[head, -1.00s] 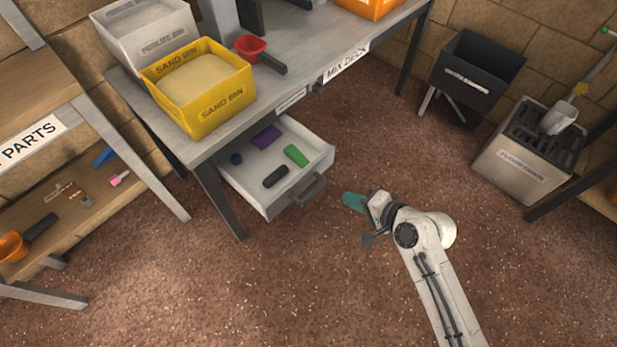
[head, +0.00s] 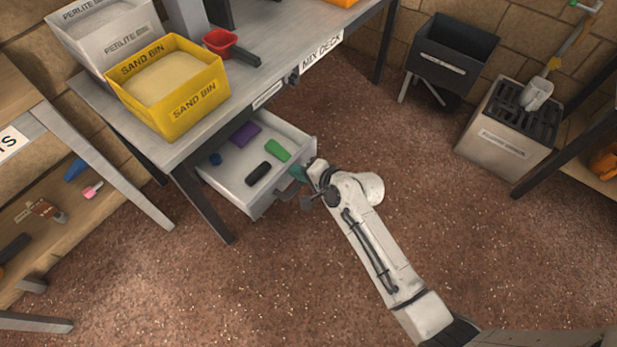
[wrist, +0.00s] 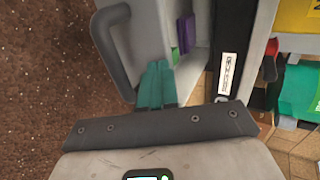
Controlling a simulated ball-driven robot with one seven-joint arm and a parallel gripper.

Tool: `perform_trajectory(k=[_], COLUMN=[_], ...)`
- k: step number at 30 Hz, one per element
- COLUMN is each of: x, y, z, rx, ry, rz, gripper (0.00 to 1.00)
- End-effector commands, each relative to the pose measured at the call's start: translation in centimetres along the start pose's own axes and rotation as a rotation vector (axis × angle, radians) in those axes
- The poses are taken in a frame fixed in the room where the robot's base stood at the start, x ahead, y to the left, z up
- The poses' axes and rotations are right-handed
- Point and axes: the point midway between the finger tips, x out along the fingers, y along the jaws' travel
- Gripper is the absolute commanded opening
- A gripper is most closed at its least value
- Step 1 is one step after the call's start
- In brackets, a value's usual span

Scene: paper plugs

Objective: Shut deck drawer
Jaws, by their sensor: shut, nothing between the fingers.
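The deck drawer (head: 256,208) hangs open under the mix deck table (head: 264,87). A purple block, a green block, a black piece and a small blue piece lie inside it. My gripper (head: 297,173) is at the drawer's front, by the right part of its handle. In the wrist view the teal fingers (wrist: 157,84) are closed together and empty, against or very near the drawer front (wrist: 150,40), beside the dark handle (wrist: 112,50). I cannot tell whether they touch it.
A yellow sand bin (head: 175,85), a perlite bin (head: 105,35) and a red scoop (head: 221,42) stand on the table. A parts shelf (head: 60,225) is at left. A black bin (head: 452,58) and a floor drain box (head: 497,135) are at right. The floor in front is clear.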

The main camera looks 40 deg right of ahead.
Motion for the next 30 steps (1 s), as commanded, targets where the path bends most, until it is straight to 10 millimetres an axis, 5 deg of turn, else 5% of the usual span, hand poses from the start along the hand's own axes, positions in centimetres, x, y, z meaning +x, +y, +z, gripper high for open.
perform_trajectory(k=[17, 30], x=[0.9, 8.3], y=[-0.5, -4.7], z=[0.0, 0.0], rx=[0.0, 0.0], ry=[-0.001, -0.002], rz=[0.0, -0.002], gripper=[0.0, 0.0])
